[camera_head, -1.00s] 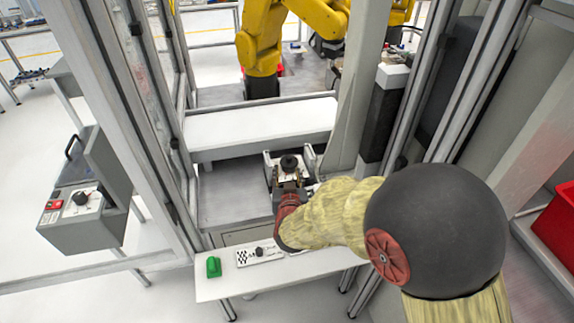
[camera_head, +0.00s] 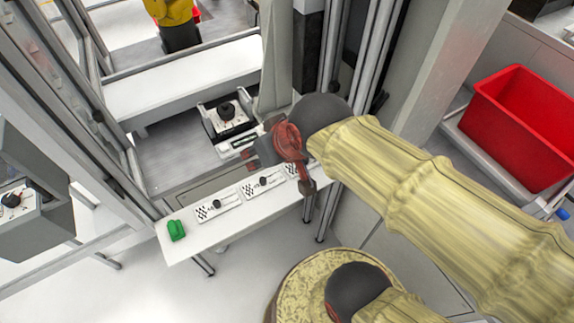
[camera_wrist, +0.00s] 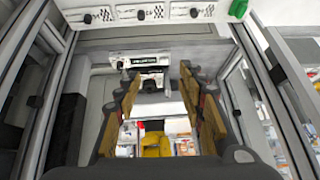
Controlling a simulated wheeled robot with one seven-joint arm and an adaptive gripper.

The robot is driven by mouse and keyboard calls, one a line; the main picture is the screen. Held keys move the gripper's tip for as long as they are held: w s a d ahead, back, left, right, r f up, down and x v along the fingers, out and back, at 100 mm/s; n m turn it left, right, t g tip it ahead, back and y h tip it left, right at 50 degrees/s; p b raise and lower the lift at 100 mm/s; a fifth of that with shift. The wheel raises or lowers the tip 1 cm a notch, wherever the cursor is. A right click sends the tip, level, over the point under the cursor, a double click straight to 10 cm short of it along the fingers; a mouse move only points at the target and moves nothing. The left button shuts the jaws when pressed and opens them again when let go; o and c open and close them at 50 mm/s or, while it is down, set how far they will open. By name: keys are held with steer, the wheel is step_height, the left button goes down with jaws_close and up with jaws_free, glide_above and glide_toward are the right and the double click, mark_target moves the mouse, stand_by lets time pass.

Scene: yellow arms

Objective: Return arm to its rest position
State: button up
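My arm reaches in from the right in the head view, with a yellowish cover and a red and dark wrist. My gripper (camera_head: 250,154) is beside the white fixture with a black knob (camera_head: 226,118), partly hidden by my wrist. In the wrist view, the two fingers of my gripper (camera_wrist: 158,76) stand wide apart with nothing held between them. The fixture also shows beyond the fingers in the wrist view (camera_wrist: 148,60).
A narrow white shelf (camera_head: 200,240) holds several white plates with black knobs and a green block (camera_head: 176,230). Metal frame posts (camera_head: 335,60) stand close to my arm. A red bin (camera_head: 520,125) is at the right. Open floor lies in front of the shelf.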

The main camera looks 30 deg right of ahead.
steer(key=s+d+g, duration=0.1)
steer(key=s+d, duration=0.1)
steer(key=s, duration=0.4)
steer(key=shift+d+r+h, duration=0.15)
steer(key=shift+d+h, duration=0.05)
steer(key=shift+h, duration=0.2)
stand_by(0.7)
